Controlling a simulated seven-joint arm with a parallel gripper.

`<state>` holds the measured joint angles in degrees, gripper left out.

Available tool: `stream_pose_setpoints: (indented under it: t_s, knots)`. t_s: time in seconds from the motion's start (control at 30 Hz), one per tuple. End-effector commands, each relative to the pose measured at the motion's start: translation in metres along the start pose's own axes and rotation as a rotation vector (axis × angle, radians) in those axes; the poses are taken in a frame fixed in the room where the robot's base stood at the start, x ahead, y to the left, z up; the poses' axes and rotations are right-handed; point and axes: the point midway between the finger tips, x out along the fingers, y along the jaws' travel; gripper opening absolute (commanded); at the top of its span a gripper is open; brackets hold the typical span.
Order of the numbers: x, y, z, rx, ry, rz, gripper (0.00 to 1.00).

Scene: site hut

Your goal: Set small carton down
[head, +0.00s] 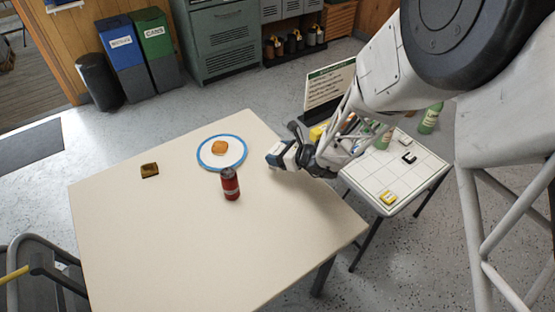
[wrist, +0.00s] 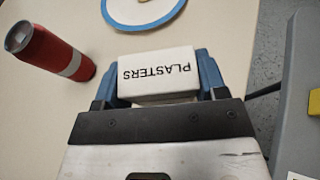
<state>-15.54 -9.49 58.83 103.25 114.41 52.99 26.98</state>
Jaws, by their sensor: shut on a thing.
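The small carton (wrist: 158,72) is a white box marked PLASTERS, upside down in the wrist view. My gripper (wrist: 157,88) is shut on it, with a blue finger on each side. In the head view my gripper (head: 281,156) is over the right part of the cream table (head: 200,265), right of the plate. The carton is mostly hidden there by the fingers. I cannot tell whether its underside touches the table.
A red can (head: 230,184) stands left of my gripper. A blue-rimmed plate (head: 208,163) holds a brown food item (head: 219,147). A small dark-brown item (head: 150,170) lies farther left. The table's front is clear. A gridded side table (head: 388,170) with bottles and small blocks stands right.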

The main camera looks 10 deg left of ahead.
Motion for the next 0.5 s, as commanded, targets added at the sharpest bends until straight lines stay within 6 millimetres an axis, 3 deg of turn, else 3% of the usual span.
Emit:
stream_pose_setpoints:
  t_s: [0.07, 0.3, 0.5]
  knots:
    - [0.005, -0.004, 0.000, 0.000, 0.000, 0.000, 0.43]
    - [0.015, -0.003, -0.027, 0.001, 0.001, 0.000, 0.43]
    - [0.017, -0.003, -0.032, 0.000, 0.000, 0.000, 0.43]
